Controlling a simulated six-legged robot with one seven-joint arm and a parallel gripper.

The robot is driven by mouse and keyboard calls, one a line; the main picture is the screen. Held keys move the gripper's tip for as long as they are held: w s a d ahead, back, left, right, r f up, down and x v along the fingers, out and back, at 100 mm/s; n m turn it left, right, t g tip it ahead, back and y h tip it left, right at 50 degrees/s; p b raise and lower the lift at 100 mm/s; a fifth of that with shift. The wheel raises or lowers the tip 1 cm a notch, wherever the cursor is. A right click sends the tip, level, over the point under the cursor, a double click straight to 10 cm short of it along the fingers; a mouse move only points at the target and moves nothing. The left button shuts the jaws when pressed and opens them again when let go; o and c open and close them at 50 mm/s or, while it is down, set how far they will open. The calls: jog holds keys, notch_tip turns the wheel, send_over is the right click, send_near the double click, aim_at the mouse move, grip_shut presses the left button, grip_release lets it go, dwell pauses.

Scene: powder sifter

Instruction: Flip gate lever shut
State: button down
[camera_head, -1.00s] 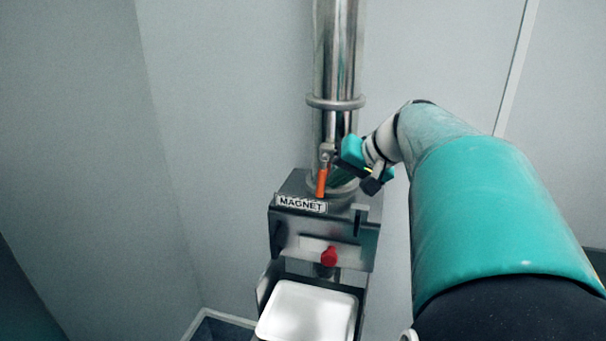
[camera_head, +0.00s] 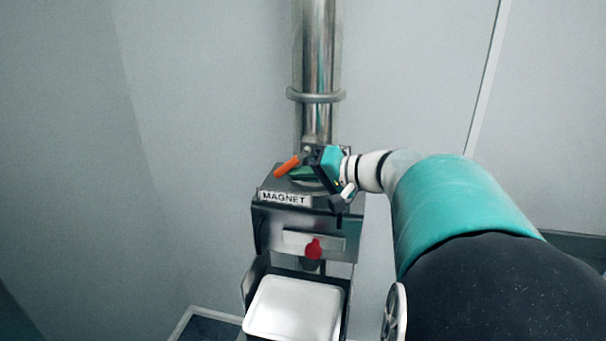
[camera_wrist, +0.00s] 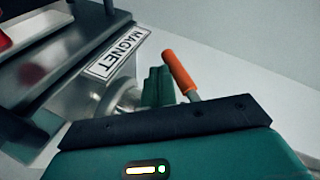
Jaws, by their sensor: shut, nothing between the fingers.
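The gate lever has an orange grip (camera_head: 287,166) and sits at the base of the steel pipe (camera_head: 318,60), above the box labelled MAGNET. The grip points left and a little down in the head view. In the wrist view the orange grip (camera_wrist: 179,72) stands just right of my green fingers. My gripper (camera_head: 301,174) is shut and empty, right beside the lever; its fingertips also show in the wrist view (camera_wrist: 158,86). I cannot tell whether the fingers touch the lever.
The metal magnet box (camera_head: 275,220) carries a red knob (camera_head: 313,249) on its front. A white tray (camera_head: 294,309) sits below it. Grey walls stand behind and to the left. Free room lies left of the lever.

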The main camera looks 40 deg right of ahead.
jog(key=shift+w+a+r, duration=0.25)
jog(key=shift+w+a, duration=0.15)
jog(key=shift+w, duration=0.15)
dwell(1.2)
jog(key=v, duration=1.3)
jog(key=shift+s, duration=0.4)
jog(key=shift+d, duration=0.15)
